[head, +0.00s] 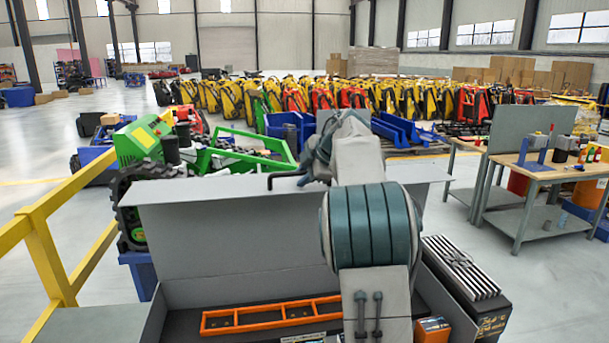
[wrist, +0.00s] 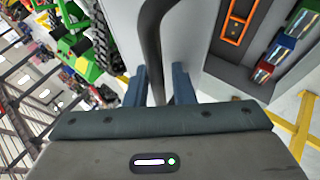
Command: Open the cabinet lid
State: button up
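The grey cabinet (head: 152,322) stands in front of me. Its flat grey lid (head: 225,240) is raised and stands steeply at the back, so the dark interior shows. A black bar handle (head: 284,177) juts from the lid's upper part. My gripper (head: 308,168) is at this handle, largely hidden behind my own arm. In the wrist view the handle (wrist: 152,35) runs between the two blue fingers of my gripper (wrist: 160,85). The lid also shows in the wrist view (wrist: 185,40).
An orange frame (head: 265,317) lies inside the cabinet. A black box with a striped top (head: 462,265) is at the right. A yellow railing (head: 45,250) stands at the left, a green machine (head: 145,140) behind the lid, and a workbench (head: 545,170) at right. Floor before the bench is clear.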

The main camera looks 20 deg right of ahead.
jog(key=shift+o, duration=0.5)
jog(key=b+v, duration=0.1)
jog(key=v, duration=1.3)
